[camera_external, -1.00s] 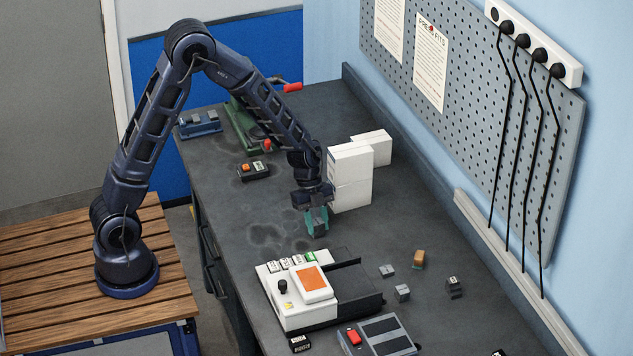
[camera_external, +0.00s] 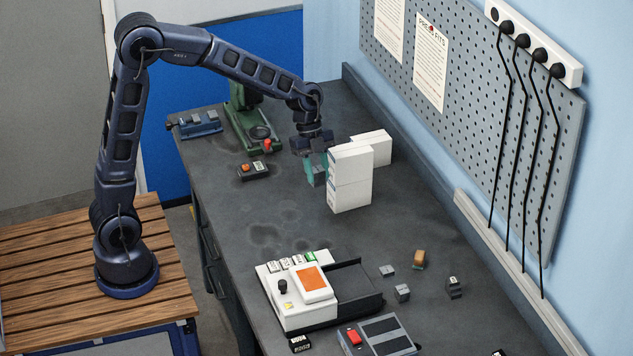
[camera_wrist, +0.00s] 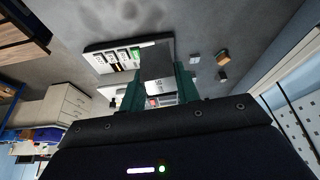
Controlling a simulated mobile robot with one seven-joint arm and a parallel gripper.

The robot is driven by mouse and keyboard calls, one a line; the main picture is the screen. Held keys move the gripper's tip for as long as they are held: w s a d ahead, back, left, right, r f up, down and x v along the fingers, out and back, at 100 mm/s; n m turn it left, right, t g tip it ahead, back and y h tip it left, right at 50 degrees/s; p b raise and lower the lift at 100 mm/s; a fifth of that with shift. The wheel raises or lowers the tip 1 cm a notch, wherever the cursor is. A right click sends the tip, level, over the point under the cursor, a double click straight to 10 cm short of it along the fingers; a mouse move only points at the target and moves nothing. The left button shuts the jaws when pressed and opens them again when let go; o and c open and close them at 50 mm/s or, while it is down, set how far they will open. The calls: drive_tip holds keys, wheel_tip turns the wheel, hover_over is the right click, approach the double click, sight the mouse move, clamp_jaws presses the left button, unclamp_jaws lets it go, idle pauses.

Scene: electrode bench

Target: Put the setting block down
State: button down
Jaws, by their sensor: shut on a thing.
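My gripper (camera_external: 316,168) has teal fingers and is shut on a grey block, the setting block (camera_external: 319,178). In the external view it hangs just left of the white boxes, and seems to be above the bench. In the wrist view the fingers of my gripper (camera_wrist: 158,88) stand on both sides of the grey block (camera_wrist: 157,62), whose face carries a small dark marking. The block covers part of the white instrument behind it in that view.
White boxes (camera_external: 350,180) stand close right of my gripper. A green press (camera_external: 243,120) and a small dark box with an orange button (camera_external: 254,170) are to its left. The white instrument (camera_external: 295,300) and several small blocks (camera_external: 402,293) lie nearer the front. The mid-bench is clear.

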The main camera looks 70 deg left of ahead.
drive_tip(key=shift+r, duration=0.45)
drive_tip(key=w+d+m+g, duration=0.15)
drive_tip(key=w+d, duration=0.25)
drive_tip(key=d, duration=1)
drive_tip(key=w+d+m, duration=0.2)
drive_tip(key=w+d, duration=0.2)
drive_tip(key=d, duration=1)
drive_tip(key=w+d+m+g, duration=0.15)
drive_tip(key=w+d, duration=0.25)
drive_tip(key=d, duration=1)
drive_tip(key=shift+m+t, duration=0.4)
wheel_tip(320, 180, down, 19)
drive_tip(key=shift+f, duration=0.15)
drive_tip(key=shift+f+y, duration=0.1)
drive_tip(key=shift+y, duration=0.2)
drive_tip(key=c, duration=1)
unclamp_jaws()
drive_tip(key=shift+c, duration=0.2)
